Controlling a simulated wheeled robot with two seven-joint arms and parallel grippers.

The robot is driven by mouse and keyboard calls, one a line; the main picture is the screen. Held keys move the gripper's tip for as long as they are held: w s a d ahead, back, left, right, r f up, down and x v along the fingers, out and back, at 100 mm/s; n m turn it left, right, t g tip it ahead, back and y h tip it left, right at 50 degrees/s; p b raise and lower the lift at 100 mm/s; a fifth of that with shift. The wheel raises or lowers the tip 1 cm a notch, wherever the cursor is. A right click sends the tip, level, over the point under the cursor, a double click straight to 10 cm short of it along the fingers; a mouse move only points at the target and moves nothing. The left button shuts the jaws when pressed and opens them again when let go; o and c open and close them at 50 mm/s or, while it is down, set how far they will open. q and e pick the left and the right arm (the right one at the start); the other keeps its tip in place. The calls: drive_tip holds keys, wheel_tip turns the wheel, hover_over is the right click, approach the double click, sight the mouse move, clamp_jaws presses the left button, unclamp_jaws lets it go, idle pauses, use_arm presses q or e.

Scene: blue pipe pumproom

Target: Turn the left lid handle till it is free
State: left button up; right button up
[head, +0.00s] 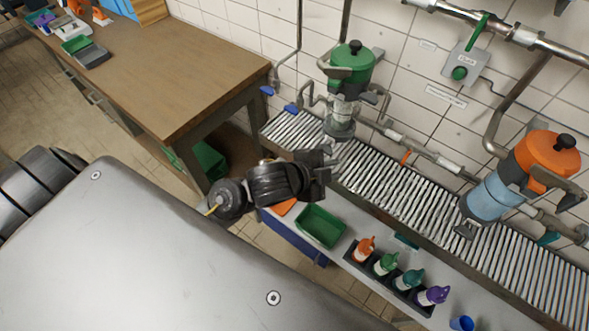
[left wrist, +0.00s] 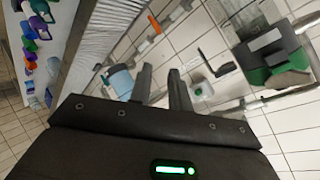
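The left vessel has a green lid (head: 350,62) with a black knob, and a grey lid handle (head: 337,73) sticks out at its left side. It stands upright on the ribbed rack by the tiled wall. My left gripper (head: 328,160) is below and a little left of this vessel, apart from it. In the left wrist view the two fingers (left wrist: 163,82) are spread with nothing between them. A green part (left wrist: 282,76) shows there at the right. The right vessel has an orange lid (head: 547,152) and a blue body (head: 492,196). My right gripper is in neither view.
A wooden table (head: 170,70) stands at the upper left. Below the rack (head: 400,195) are a green tray (head: 320,227) and a dark caddy (head: 357,264) of several colored bottles. Pipes (head: 425,150) run along the wall behind the vessels. A blue cup (head: 462,323) is at the bottom right.

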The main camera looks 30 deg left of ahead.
use_arm(q)
drive_tip(key=s+a+f+n+g+y, duration=0.2)
drive_tip(key=s+a+f+n, duration=0.4)
drive_tip(key=s+f, duration=0.1)
drive_tip(key=shift+f+n+g+y, duration=0.3)
drive_tip(key=shift+f+g+y, duration=0.1)
drive_tip(key=shift+w, duration=0.1)
